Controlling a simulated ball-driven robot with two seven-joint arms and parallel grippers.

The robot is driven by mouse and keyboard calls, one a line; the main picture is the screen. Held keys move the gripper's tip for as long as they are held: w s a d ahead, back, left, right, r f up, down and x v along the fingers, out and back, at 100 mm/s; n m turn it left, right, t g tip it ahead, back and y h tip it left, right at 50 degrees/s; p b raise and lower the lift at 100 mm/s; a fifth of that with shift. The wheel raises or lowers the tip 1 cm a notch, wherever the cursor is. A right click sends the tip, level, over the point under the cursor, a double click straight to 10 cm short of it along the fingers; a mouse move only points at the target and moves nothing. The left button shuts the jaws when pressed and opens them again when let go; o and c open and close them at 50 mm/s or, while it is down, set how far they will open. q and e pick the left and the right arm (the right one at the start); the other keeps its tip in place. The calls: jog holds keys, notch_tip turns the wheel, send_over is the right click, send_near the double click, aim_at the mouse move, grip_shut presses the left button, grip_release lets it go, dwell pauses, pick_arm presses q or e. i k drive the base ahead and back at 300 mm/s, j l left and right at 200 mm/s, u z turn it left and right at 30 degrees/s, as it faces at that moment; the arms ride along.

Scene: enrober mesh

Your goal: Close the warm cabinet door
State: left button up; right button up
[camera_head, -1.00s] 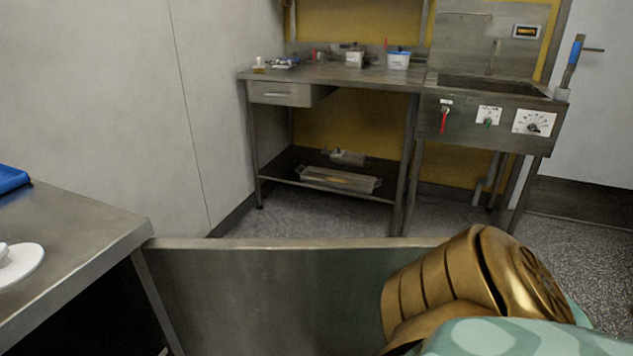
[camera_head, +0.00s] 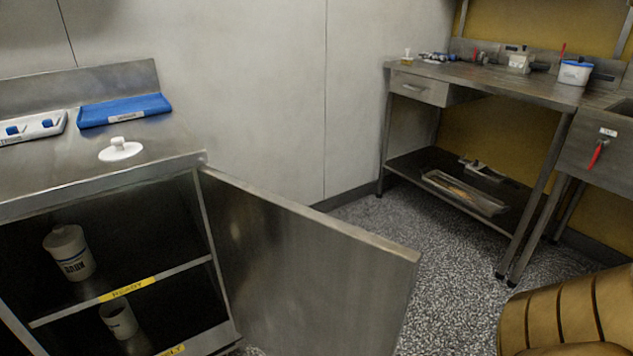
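The warm cabinet door (camera_head: 305,270) is a flat steel panel standing wide open. It is hinged at the right side of the cabinet opening and swings out toward the lower right. The open cabinet (camera_head: 150,227) shows a dark inside with two shelf levels. A white lidded jar (camera_head: 69,252) stands on the upper shelf, behind a yellow "READY" label (camera_head: 127,288). A white cup-like container (camera_head: 119,319) stands on the lower level. A gold ribbed part of my arm shows at the lower right, apart from the door in the picture. Neither gripper shows.
On the cabinet top (camera_head: 60,185) lie a white lid (camera_head: 120,149), a blue tray (camera_head: 124,109) and a white tray with blue items (camera_head: 32,127). A steel workbench (camera_head: 480,79) stands at the back right. Speckled floor (camera_head: 440,225) is clear between door and bench.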

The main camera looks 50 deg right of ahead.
aim_at(299, 280)
jog(key=k+l+u, duration=0.1)
jog(key=l, duration=0.25)
jog(key=k+l+u, duration=0.15)
jog(key=l, duration=0.2)
jog(key=k+l+u, duration=0.1)
jog(key=l, duration=0.2)
jog(key=k+l+u, duration=0.1)
jog(key=l, duration=0.2)
jog(key=l+u, duration=0.45)
jog(key=l, duration=1.2)
jog(key=i+l, duration=0.05)
